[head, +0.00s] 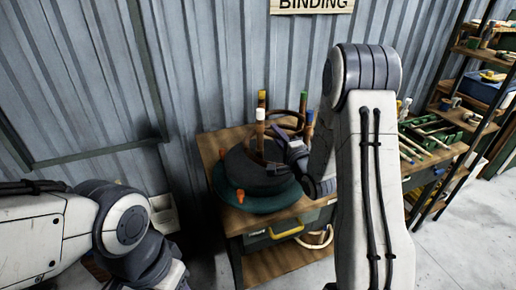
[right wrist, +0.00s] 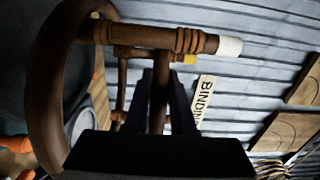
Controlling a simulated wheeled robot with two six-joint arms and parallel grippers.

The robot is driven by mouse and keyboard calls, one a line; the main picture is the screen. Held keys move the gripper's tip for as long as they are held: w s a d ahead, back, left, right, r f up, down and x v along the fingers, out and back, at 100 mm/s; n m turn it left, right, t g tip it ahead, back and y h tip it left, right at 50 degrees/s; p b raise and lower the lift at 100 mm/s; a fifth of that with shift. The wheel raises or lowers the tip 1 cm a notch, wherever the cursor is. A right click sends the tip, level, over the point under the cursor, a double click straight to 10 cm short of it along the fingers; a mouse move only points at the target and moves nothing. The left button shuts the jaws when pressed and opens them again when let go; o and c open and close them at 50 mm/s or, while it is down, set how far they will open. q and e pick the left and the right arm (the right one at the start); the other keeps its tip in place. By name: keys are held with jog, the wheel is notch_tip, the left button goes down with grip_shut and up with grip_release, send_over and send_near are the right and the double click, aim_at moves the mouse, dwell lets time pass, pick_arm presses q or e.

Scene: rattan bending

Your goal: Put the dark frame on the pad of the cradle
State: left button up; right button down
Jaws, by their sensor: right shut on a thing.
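The dark brown frame (head: 284,121), with bent rings and straight legs with coloured tips, is upside down or tilted at the cradle in the head view; I cannot tell exactly. Its curved ring (right wrist: 45,90) and a white-tipped leg fill the left and top of the right wrist view. The cradle (head: 262,203) is a round green base with orange pegs and a dark grey pad (head: 248,176). My right gripper (head: 278,152) is shut on a bar of the frame, and its fingers (right wrist: 160,98) straddle that bar. Whether the frame touches the pad is hidden. My left gripper is out of view.
The cradle stands on a wooden workbench (head: 211,149) against a corrugated wall. A shelf (head: 470,55) is at the far right.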

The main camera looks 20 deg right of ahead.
jog(key=w+a+f+p, duration=0.2)
jog(key=w+a+f, duration=0.3)
jog(key=f, duration=0.2)
jog(key=shift+a+f, duration=0.3)
jog(key=c, duration=0.8)
grip_release()
jog(key=shift+f, duration=0.2)
jog(key=shift+o, duration=0.2)
